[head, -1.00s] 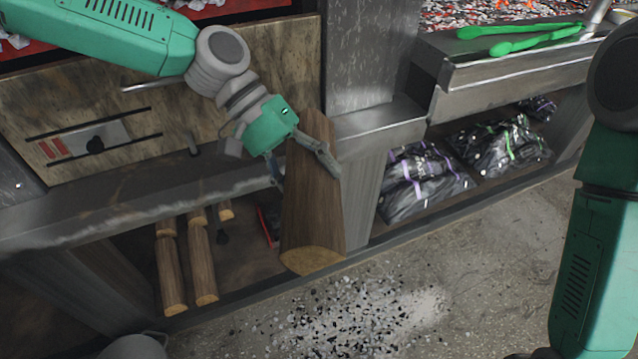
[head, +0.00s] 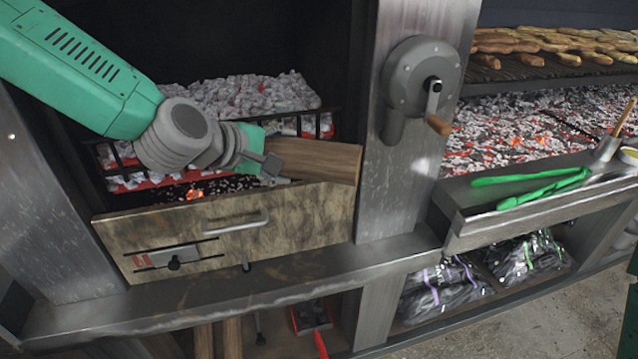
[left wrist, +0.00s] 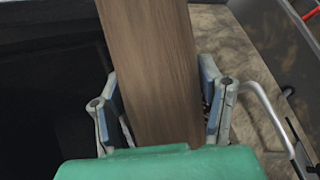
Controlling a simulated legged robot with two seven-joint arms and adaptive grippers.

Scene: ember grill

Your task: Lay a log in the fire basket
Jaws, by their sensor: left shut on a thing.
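My left gripper (head: 268,165) is shut on a brown split log (head: 322,160) in the head view. The log lies roughly level, pointing right, in front of the fire basket (head: 328,125) and above the top edge of the ash-door panel. In the left wrist view the log (left wrist: 155,65) runs up between the two fingers (left wrist: 160,110). The basket has dark bars and holds grey-white embers (head: 250,97) with red glow at the base. I cannot tell if the log touches the basket. My right gripper is not in view.
The stained panel (head: 300,215) with a bar handle (head: 240,222) stands below the basket. A metal post with a crank wheel (head: 412,80) is close to the log's right end. Green tongs (head: 530,185) lie on the right ledge. More logs (head: 232,338) lie on the lower shelf.

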